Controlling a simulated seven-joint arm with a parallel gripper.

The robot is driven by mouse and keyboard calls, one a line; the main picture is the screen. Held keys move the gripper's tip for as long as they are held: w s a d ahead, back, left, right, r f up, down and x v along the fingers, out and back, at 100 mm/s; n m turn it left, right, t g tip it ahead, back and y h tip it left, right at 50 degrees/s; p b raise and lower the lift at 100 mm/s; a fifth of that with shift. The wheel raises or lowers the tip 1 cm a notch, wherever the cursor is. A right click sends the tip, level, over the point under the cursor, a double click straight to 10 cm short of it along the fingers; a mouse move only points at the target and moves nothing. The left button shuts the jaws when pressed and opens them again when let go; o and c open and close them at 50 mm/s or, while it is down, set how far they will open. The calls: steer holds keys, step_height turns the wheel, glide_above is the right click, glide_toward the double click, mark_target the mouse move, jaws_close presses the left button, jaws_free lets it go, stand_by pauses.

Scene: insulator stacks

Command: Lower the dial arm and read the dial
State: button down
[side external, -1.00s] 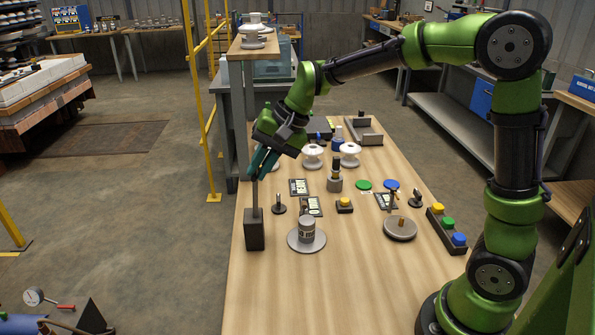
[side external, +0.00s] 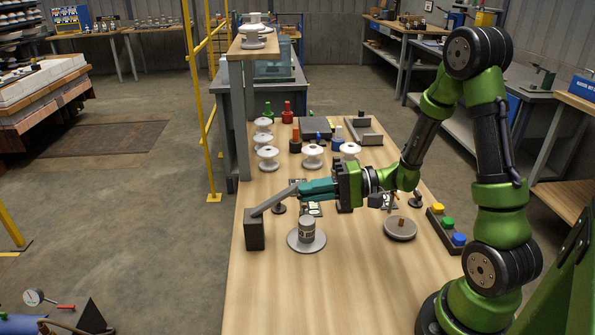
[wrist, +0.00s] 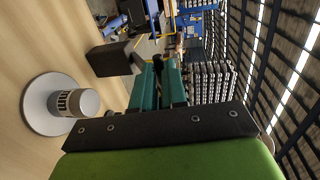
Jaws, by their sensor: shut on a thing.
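The dial arm (side external: 275,200) is a grey bar hinged on a dark block (side external: 254,232) near the table's left edge. It slopes up to the right at a low angle. My gripper (side external: 303,190) has teal fingers shut on the bar's free end. A grey cylinder with a dark marked band (side external: 307,229) stands on a round grey plate (side external: 293,244), just below and in front of the fingers. In the wrist view the fingers (wrist: 158,67) point toward the block (wrist: 113,58). The cylinder (wrist: 77,103) is to their left. Its markings are too small to read.
White spools (side external: 312,156) and coloured pieces stand behind my gripper. A round plate with pegs (side external: 400,230) and a button box with yellow, green and blue buttons (side external: 446,224) are at the right. The table's front is clear.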

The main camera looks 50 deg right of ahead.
steer(key=shift+s+d+f+t+y, duration=0.15)
steer(key=shift+s+f+t+y, duration=0.15)
steer(key=shift+f, duration=0.9)
steer(key=shift+s+d+f+t+y, duration=0.2)
steer(key=shift+f+t+y, duration=0.25)
steer(key=shift+f, duration=0.75)
steer(key=shift+s+d+f+t+y, duration=0.2)
steer(key=shift+f+t+y, duration=0.15)
steer(key=shift+f, duration=0.85)
steer(key=shift+a, duration=0.1)
steer(key=c, duration=1.2)
jaws_free()
steer(key=shift+o, duration=0.2)
steer(key=shift+f, duration=0.1)
steer(key=shift+d, duration=0.25)
steer(key=v, duration=0.6)
steer(key=shift+s+d+f, duration=0.1)
steer(key=shift+s+d, duration=0.35)
steer(key=shift+s, duration=0.05)
